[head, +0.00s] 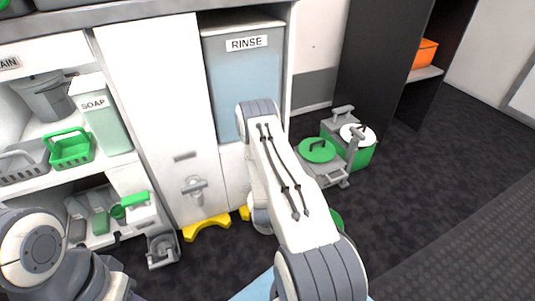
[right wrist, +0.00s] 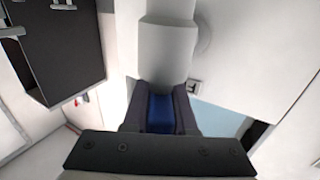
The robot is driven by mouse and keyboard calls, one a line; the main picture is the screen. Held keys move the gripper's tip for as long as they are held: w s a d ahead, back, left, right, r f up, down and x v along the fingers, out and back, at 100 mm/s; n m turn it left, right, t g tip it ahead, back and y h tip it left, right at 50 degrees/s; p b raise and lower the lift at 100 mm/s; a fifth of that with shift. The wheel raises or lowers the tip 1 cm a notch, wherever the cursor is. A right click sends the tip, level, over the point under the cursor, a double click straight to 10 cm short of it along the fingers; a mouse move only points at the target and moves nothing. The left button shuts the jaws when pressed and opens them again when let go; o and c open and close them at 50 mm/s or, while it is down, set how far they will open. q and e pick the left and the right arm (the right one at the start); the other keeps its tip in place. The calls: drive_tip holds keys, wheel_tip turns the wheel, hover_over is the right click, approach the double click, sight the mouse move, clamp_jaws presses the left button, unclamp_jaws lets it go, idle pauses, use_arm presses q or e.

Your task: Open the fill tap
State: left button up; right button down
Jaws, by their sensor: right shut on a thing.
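My right arm reaches towards the panel under the light-blue RINSE tank (head: 243,90) in the head view and hides its own gripper there. In the right wrist view my right gripper (right wrist: 160,112) is shut on a blue piece (right wrist: 160,116) between its dark fingers. The piece may be the fill tap's handle; I cannot tell for certain. A grey tap (head: 194,188) sticks out of the white panel to the left of my right arm in the head view. No label marks it. My left arm shows at the lower left, with its gripper out of view.
A green SOAP container (head: 102,117), a green basket (head: 70,148) and a grey basket (head: 22,163) stand on the left shelves. A yellow piece (head: 206,228) lies at the cabinet foot. Dark floor lies open farther right.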

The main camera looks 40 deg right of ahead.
drive_tip(key=n+t+y+p, duration=0.1)
drive_tip(key=y, duration=0.1)
drive_tip(key=n+t+y, duration=0.1)
drive_tip(key=n+y, duration=0.1)
drive_tip(key=shift+a+t+p, duration=0.2)
drive_tip(key=shift+t+p, duration=0.1)
drive_tip(key=shift+p, duration=0.05)
drive_tip(key=shift+w+a+n+t+y+p, duration=0.15)
drive_tip(key=shift+n+t+y+p, duration=0.1)
drive_tip(key=shift+n+y, duration=0.45)
drive_tip(key=shift+a+n+t+y+p, duration=0.15)
drive_tip(key=shift+n+t+y, duration=0.2)
drive_tip(key=shift+y, duration=0.55)
drive_tip(key=c, duration=0.7)
unclamp_jaws()
drive_tip(key=shift+w, duration=0.1)
